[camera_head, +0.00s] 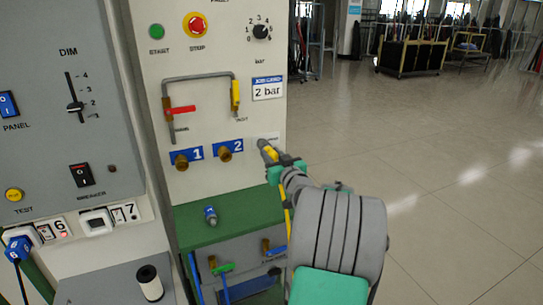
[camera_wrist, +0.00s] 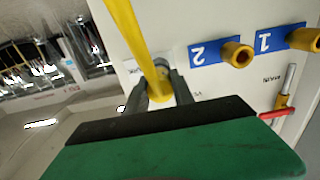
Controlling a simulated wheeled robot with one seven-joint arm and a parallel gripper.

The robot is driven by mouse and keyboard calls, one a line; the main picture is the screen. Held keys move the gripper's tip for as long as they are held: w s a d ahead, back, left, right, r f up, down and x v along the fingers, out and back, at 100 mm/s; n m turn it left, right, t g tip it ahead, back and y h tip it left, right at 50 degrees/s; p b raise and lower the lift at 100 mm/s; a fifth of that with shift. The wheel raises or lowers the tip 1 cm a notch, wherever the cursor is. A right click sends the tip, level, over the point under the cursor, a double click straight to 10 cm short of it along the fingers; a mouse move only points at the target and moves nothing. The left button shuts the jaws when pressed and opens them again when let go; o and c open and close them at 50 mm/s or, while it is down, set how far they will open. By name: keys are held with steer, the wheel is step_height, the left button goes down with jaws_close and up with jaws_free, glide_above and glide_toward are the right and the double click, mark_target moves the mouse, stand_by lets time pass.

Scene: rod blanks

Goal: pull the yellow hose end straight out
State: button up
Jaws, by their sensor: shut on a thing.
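The yellow hose end (camera_head: 271,153) is at the lower right of the pale panel, right of the port labelled 2. My gripper (camera_head: 274,160) is shut on it. In the wrist view the yellow hose end (camera_wrist: 158,82) sits between the two grey fingers of my gripper (camera_wrist: 160,90), close to the panel face. The yellow hose (camera_wrist: 126,28) runs from it to the top of that view. In the head view my arm hides much of the hose. I cannot tell how deep the end sits in its fitting.
Brass ports 1 (camera_head: 181,161) and 2 (camera_head: 225,154) are to the left. A red-handled valve (camera_head: 181,111) and yellow-handled valve (camera_head: 235,95) are above. A loose blue-and-grey fitting (camera_head: 210,215) is on the green ledge (camera_head: 190,233). The floor to the right is open.

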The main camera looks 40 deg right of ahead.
steer(key=shift+s, duration=0.1)
jaws_close()
steer(key=shift+b+v, duration=1.3)
steer(key=shift+v, duration=1.1)
steer(key=shift+b+v, duration=1.4)
steer(key=shift+v, duration=1.6)
